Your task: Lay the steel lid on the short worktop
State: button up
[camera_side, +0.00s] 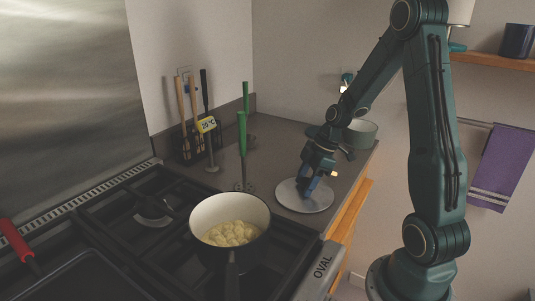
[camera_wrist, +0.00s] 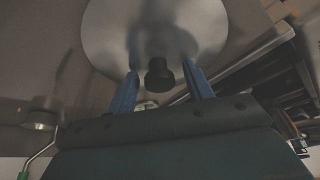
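The round steel lid (camera_side: 318,203) lies on the short worktop (camera_side: 269,152), to the right of the hob, and looks flat. In the wrist view the lid (camera_wrist: 105,35) fills the top middle, with its black knob (camera_wrist: 158,78) facing me. My gripper (camera_side: 305,190) is low over the lid. In the wrist view my gripper (camera_wrist: 161,72) has its two blue fingers apart, one on each side of the knob, with a gap on both sides. The side view does not show the knob clearly behind the fingers.
A pot (camera_side: 230,220) with pale yellow food stands uncovered on the hob (camera_side: 165,205). A green-handled utensil (camera_side: 242,135), a thermometer (camera_side: 207,126) and a utensil rack (camera_side: 187,145) stand behind. A greenish pot (camera_side: 362,133) is at the worktop's far right end.

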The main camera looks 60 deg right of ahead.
jog(key=shift+r, duration=0.1)
jog(key=v, duration=1.2)
dwell(0.6)
jog(key=s+a+r+m+h, duration=0.2)
jog(key=a+r+m, duration=0.3)
jog(key=a, duration=0.8)
jog(key=s+a+r+m+t+h, duration=0.1)
jog(key=s+a+r+m+t, duration=0.1)
jog(key=s+a+m, duration=0.2)
jog(key=s+a, duration=0.3)
jog(key=s, duration=0.2)
